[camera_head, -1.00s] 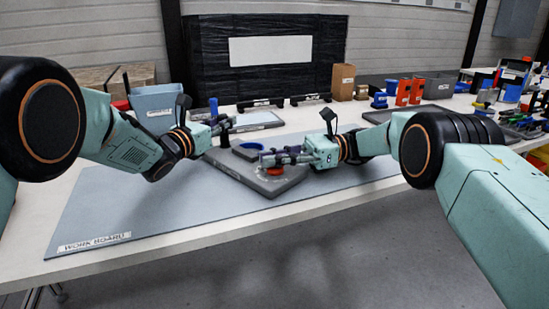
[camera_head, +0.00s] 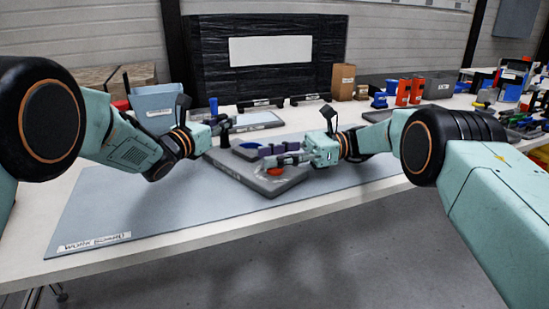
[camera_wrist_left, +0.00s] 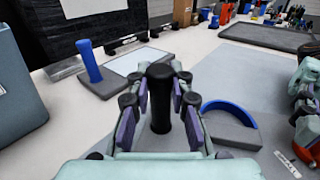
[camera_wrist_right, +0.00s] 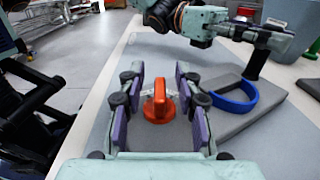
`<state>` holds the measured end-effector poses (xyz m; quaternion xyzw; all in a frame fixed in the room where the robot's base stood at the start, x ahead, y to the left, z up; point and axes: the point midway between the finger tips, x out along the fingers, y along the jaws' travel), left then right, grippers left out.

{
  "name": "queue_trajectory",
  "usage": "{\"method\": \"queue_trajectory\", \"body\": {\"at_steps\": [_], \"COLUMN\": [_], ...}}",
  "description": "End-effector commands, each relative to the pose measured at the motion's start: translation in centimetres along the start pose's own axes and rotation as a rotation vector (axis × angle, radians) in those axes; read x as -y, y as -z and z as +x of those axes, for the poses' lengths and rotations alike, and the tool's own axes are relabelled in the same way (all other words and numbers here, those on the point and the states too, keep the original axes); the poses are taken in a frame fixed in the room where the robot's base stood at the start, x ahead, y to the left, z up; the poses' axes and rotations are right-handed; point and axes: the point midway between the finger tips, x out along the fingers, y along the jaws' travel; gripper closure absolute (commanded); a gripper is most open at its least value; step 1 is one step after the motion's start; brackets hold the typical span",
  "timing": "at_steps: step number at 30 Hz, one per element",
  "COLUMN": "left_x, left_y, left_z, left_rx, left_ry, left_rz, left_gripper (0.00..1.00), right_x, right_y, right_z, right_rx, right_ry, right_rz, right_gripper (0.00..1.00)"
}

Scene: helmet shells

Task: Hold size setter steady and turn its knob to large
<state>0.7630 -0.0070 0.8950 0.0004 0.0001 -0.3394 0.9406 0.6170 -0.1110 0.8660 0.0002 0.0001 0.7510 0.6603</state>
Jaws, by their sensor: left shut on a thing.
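The size setter is a grey plate (camera_head: 240,178) with a blue ring (camera_head: 249,151), an orange knob (camera_head: 275,171) and an upright black handle. In the left wrist view, the black handle (camera_wrist_left: 160,98) stands between the fingers of my left gripper (camera_head: 226,124), which is shut on it. My right gripper (camera_head: 270,157) is over the knob. In the right wrist view, its fingers are open on either side of the orange knob (camera_wrist_right: 158,103), with gaps visible. The knob's grip bar points along the fingers; its scale marks are too small to read.
The setter lies on a blue-grey work board (camera_head: 130,210) with free room at left. Behind it is a tray with a blue post (camera_head: 213,106). A blue bin (camera_head: 157,105) stands at the back left. Parts and holders (camera_head: 405,92) crowd the back right.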

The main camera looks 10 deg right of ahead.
Motion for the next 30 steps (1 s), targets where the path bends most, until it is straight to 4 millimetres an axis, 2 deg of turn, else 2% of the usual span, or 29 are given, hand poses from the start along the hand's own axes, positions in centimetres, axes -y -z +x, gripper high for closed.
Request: {"method": "queue_trajectory", "body": {"at_steps": [9, 15, 20, 30], "left_x": [0.0, 0.0, 0.0, 0.0], "left_y": [0.1, 0.0, 0.0, 0.0], "left_z": [0.0, 0.0, 0.0, 0.0], "left_rx": [-0.002, -0.001, -0.001, 0.0], "left_ry": [-0.001, -0.001, -0.001, -0.001], "left_rz": [-0.001, 0.0, 0.0, 0.0], "left_gripper": [1.0, 1.0, 1.0, 1.0], "right_x": [0.0, 0.0, 0.0, 0.0], "right_y": [-5.8, -8.6, -9.4, -9.7], "right_z": [0.0, 0.0, 0.0, 0.0], "right_rx": [0.0, 0.0, 0.0, 0.0], "right_ry": [0.0, 0.0, 0.0, 0.0], "right_rz": [-0.005, -0.003, -0.001, -0.005], "right_gripper": [0.66, 0.66, 0.66, 0.66]}}
